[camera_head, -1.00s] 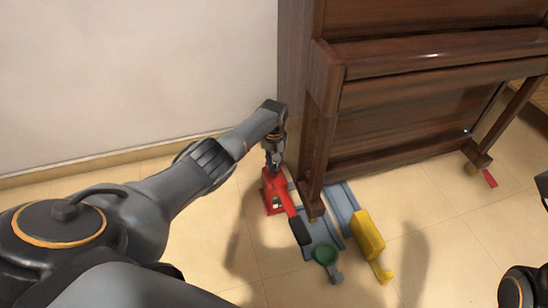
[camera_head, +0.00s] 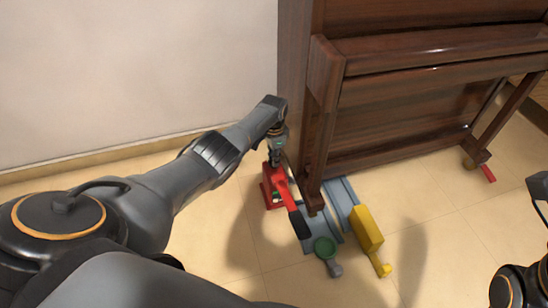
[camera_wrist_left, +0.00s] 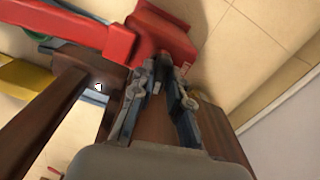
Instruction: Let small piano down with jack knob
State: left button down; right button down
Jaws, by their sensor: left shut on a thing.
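A red jack (camera_head: 268,196) with a long black-tipped lever (camera_head: 298,222) stands on the floor beside the left end of the brown piano (camera_head: 400,120). It also shows at the top of the left wrist view (camera_wrist_left: 165,38). My left gripper (camera_head: 277,152) points down at the jack's upper back. In the left wrist view its fingers (camera_wrist_left: 168,72) reach the red body and are shut on the jack knob, which they mostly hide. The piano's near front leg (camera_head: 313,150) stands just right of the jack.
Blue-grey rails (camera_head: 340,195) lie by the near leg, with a green round part (camera_head: 324,248) and a yellow block (camera_head: 366,229) at their front ends. A small red piece (camera_head: 488,173) lies by the far leg. A wall is behind. The front floor is clear.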

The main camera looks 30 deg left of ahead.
pick_arm(q)
jog(key=shift+m, duration=0.9)
jog(key=c, duration=1.3)
grip_release()
jog(key=shift+r, duration=0.1)
notch_tip(320, 180, up, 12)
